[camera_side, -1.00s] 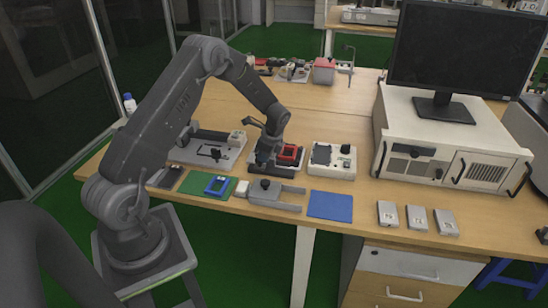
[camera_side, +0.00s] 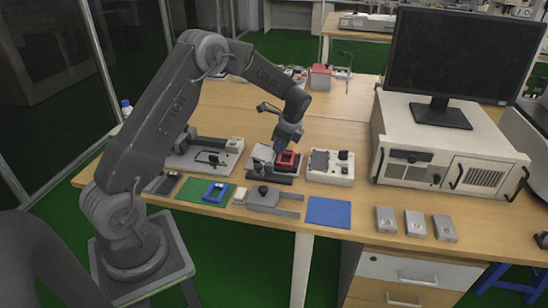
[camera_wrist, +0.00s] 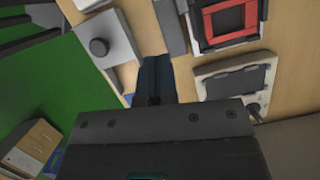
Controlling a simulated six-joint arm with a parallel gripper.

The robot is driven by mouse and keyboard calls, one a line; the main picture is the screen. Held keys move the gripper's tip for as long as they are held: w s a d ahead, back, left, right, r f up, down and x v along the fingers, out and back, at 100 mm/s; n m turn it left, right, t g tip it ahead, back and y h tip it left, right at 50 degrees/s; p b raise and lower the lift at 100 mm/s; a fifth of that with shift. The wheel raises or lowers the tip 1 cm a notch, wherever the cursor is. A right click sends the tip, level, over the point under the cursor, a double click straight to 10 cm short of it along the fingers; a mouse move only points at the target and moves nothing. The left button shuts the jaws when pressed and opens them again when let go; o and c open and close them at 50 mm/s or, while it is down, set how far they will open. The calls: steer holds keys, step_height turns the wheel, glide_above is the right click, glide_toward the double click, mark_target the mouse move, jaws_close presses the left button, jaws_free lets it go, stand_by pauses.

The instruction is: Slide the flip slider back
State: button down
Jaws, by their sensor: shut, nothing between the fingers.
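The device with the slider is a dark base (camera_side: 285,179) holding a red square frame (camera_side: 286,159) on its right half and a light grey block (camera_side: 262,153) on its left. I cannot tell which part is the flip slider. My gripper (camera_side: 280,147) is shut and empty, just above and behind the device near the red frame; contact is unclear in the side view. In the wrist view the closed dark fingers (camera_wrist: 153,68) point up the picture, left of the red frame (camera_wrist: 232,22) and apart from it in that picture.
A white box with a dark screen (camera_side: 330,167) stands to the right. A grey fixture with a black knob (camera_side: 274,200) lies in front. A green mat with a blue frame (camera_side: 216,192) is at left, a blue mat (camera_side: 328,212) at right. A monitor (camera_side: 460,55) stands on a white case.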

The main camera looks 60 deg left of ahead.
mark_target(259, 165)
steer(key=c, duration=1.8)
jaws_free()
steer(key=shift+v, duration=0.85)
steer(key=o, duration=0.6)
steer(key=a+n, duration=0.1)
steer(key=a+r+n+g, duration=0.1)
steer(key=a+n, duration=0.1)
steer(key=a+n+h, duration=0.1)
steer(key=n, duration=0.1)
steer(key=shift+w+a+r+g, duration=0.2)
steer(key=shift+w+r+g, duration=0.05)
steer(key=shift+w+g, duration=0.15)
steer(key=shift+o, duration=0.8)
steer(key=shift+s+a+n, duration=0.1)
steer(key=shift+a+n, duration=0.15)
steer(key=shift+n, duration=0.35)
steer(key=shift+o, duration=0.8)
steer(key=shift+s+f, duration=0.1)
steer(key=shift+f, duration=0.05)
steer(key=shift+o, duration=0.5)
steer(key=x, duration=1.3)
steer(key=shift+s+d+f, duration=0.1)
steer(key=shift+s+f, duration=0.05)
jaws_close()
